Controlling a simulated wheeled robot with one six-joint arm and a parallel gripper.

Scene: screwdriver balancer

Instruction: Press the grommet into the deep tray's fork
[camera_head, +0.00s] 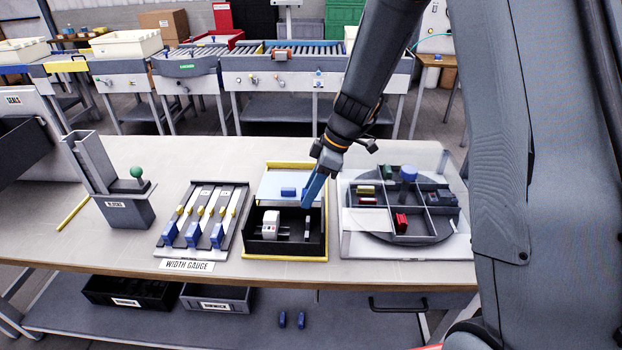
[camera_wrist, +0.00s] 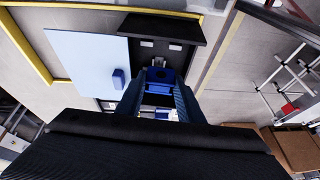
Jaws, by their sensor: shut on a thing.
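My gripper (camera_head: 309,200) reaches down over the right part of the black deep tray (camera_head: 262,247). In the wrist view its two blue fingers (camera_wrist: 160,88) are shut on a small blue grommet (camera_wrist: 160,75) with a dark hole. The grommet is not clear in the head view. A small grey fork-like piece (camera_wrist: 158,61) shows just beyond the grommet in the wrist view; I cannot tell whether they touch. A white block (camera_head: 270,224) with thin pins stands inside the tray at left, and a small grey-white piece (camera_head: 307,228) at right.
A pale blue sliding lid (camera_head: 272,182) with a blue handle (camera_head: 288,191) covers the tray's back, inside a yellow frame (camera_head: 283,258). A round divided tray (camera_head: 398,237) stands close at right. A width gauge (camera_head: 203,217) stands at left. Bare table lies in front.

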